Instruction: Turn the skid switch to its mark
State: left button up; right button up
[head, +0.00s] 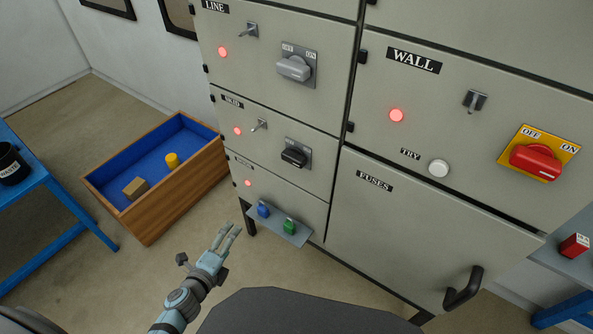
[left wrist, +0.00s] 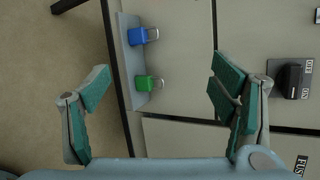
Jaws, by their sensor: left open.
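The SKID panel (head: 285,128) is the middle left panel of the grey cabinet in the head view. It has a black rotary knob (head: 294,157) on a grey plate, a small toggle lever (head: 259,125) and a lit red lamp (head: 238,131). The left wrist view shows a black knob (left wrist: 290,80) at the right edge with OFF and ON labels; I cannot tell exactly where it points. My left gripper (head: 230,229) is open and empty, in front of and below the panel, apart from the knob. Its fingers (left wrist: 160,82) are spread in the left wrist view. My right gripper is not in view.
A small shelf (head: 274,221) with a blue padlock (head: 263,210) and a green padlock (head: 290,226) juts out near my left gripper. A black handle (head: 463,290) sticks out at lower right.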

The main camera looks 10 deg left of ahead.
pick_arm(q)
jog(key=w+d+r+m+t+h+b, duration=0.25)
jog(key=w+d+r+m, duration=0.2)
jog(key=r+m, duration=0.45)
jog(key=m+h, duration=0.4)
jog(key=m, duration=0.6)
send_near(290, 159)
jog(key=shift+t, duration=0.45)
jog(key=x, duration=0.3)
jog(key=b+x, duration=0.1)
jog(key=x, duration=0.4)
jog(key=shift+w+d+f, duration=0.3)
jog(key=shift+w+d+b, duration=0.2)
jog(key=shift+w+b, duration=0.1)
jog(key=shift+w, duration=0.15)
jog(key=c, duration=1.2)
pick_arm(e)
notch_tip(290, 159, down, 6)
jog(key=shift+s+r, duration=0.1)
